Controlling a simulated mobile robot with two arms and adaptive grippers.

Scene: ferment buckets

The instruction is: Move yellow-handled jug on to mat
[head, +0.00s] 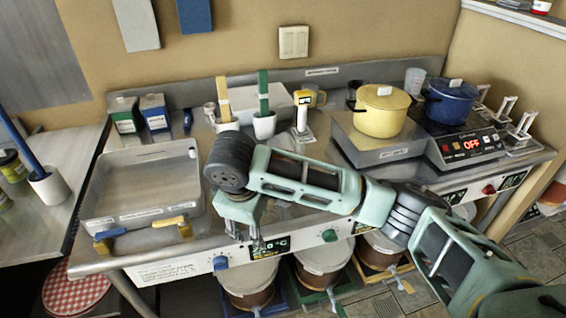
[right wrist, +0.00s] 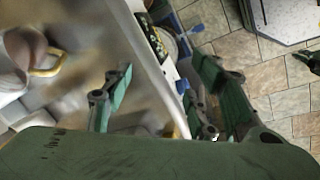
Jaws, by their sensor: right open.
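A blurred yellow loop handle (right wrist: 47,66) shows at the upper left of the right wrist view. My right gripper (head: 246,240) points down at the counter's front edge, in front of these things and apart from them. It is open and empty, its fingers (right wrist: 160,98) apart over the edge. I cannot pick out a mat on the counter. My left gripper is not in view.
A shallow steel tray (head: 140,211) lies left, with blue and yellow handled tools at its front. White cups (head: 264,126) with brushes stand behind my arm. A yellow pot (head: 382,117) and blue pot (head: 450,108) stand right. Lidded buckets (head: 322,255) stand below the counter.

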